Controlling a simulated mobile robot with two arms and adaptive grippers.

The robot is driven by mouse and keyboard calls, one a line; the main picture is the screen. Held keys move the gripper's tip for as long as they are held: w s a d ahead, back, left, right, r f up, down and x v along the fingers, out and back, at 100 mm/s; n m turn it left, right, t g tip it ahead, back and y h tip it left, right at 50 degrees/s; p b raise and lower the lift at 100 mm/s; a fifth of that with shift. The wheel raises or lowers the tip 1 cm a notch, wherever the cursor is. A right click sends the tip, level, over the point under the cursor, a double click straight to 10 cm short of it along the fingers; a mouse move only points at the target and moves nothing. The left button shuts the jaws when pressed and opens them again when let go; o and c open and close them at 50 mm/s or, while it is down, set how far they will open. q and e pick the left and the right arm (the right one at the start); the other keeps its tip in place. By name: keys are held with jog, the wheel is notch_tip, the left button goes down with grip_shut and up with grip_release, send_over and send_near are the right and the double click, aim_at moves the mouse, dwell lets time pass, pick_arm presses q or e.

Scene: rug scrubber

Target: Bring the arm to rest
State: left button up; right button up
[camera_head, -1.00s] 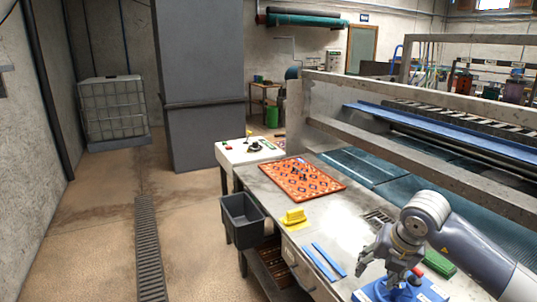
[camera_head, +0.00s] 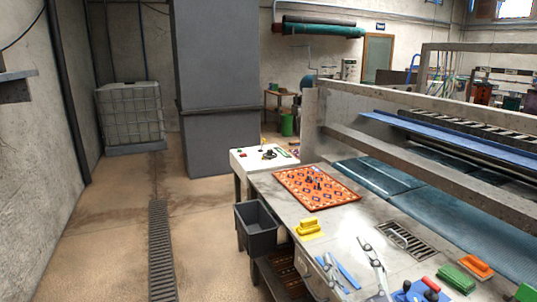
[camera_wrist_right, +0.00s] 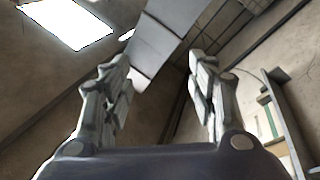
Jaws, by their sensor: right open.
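My right gripper (camera_head: 346,250) shows at the bottom of the head view. Its grey fingers point up and stand apart in front of the bench's front edge and the blue strips (camera_head: 348,273). In the right wrist view the two fingers (camera_wrist_right: 160,75) are spread wide with nothing between them. Behind them are the ceiling, a bright skylight and walls. The rest of my right arm is below the head view. My left gripper is in neither view.
The grey bench (camera_head: 345,222) holds an orange patterned rug piece (camera_head: 312,190), a yellow brush (camera_head: 308,229), a green block (camera_head: 458,279) and an orange brush (camera_head: 477,265). A dark bin (camera_head: 256,232) hangs at its left end. The floor (camera_head: 205,245) to the left is clear.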

jog(key=s+d+f+m+g+h, duration=0.3)
jog(key=f+g, duration=0.1)
jog(key=f, duration=0.5)
jog(key=s+d+f+m+g+h, duration=0.2)
jog(key=s+d+f+m+g, duration=0.15)
jog(key=f, duration=0.45)
jog(key=s+a+f+g+y, duration=0.1)
jog(key=s+f+g, duration=0.5)
jog(key=s, duration=0.5)
jog(key=s+a+f+g+y, duration=0.1)
jog(key=s+f+g, duration=0.3)
jog(key=s+f, duration=0.5)
notch_tip(320, 180, down, 23)
jog(key=s, duration=0.2)
jog(key=s+d+f+g, duration=0.2)
jog(key=s+d+f, duration=0.1)
jog(key=s+f, duration=1.4)
jog(key=shift+f+h, duration=0.3)
jog(key=shift+f, duration=0.2)
